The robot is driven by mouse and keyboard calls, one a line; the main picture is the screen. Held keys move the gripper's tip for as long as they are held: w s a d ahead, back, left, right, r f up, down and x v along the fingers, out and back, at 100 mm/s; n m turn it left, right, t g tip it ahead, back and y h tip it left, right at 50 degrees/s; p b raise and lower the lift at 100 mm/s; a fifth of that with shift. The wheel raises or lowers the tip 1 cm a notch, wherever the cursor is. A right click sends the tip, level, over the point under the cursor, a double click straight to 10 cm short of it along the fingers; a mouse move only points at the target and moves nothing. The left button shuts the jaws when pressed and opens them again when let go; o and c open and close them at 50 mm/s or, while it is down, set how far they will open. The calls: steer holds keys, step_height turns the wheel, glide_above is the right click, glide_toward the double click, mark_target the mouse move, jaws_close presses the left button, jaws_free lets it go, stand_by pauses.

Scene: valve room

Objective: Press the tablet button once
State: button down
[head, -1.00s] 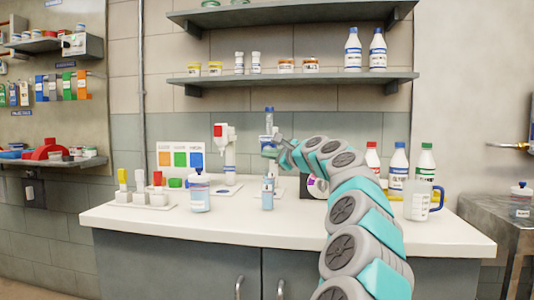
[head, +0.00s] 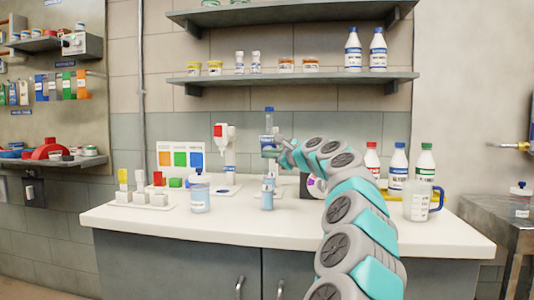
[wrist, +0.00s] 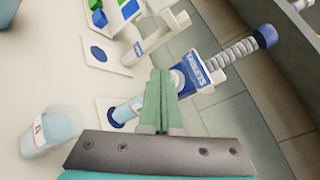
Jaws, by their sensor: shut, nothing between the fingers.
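The tablet dispenser (head: 268,142) stands on the white counter, with a blue knob (head: 269,109) at its top. In the wrist view its body (wrist: 193,74) carries a blue "TABLETS" label, and a grey spring leads to the blue knob (wrist: 265,36). A small pale blue bottle (head: 267,194) stands below the dispenser head. My gripper (wrist: 161,74) is shut and empty, its fingertips beside the labelled body and below the knob's height. In the head view my gripper (head: 275,149) partly overlaps the dispenser; contact cannot be told.
A similar dispenser with a red part (head: 221,131) stands to the left. A clear blue-tinted bottle (head: 200,194) is in front of it. Capped bottles (head: 398,168) and a measuring jug (head: 418,201) stand right of my arm. A shelf (head: 290,80) hangs above.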

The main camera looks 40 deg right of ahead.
steer(key=shift+w+d+f, duration=0.1)
steer(key=shift+w+d, duration=0.25)
stand_by(0.5)
steer(key=shift+s, duration=0.1)
steer(key=shift+s+a, duration=0.55)
steer(key=shift+a, duration=0.15)
steer(key=s+a, duration=0.3)
steer(key=shift+s+a, duration=0.1)
steer(key=shift+a, duration=0.3)
stand_by(0.4)
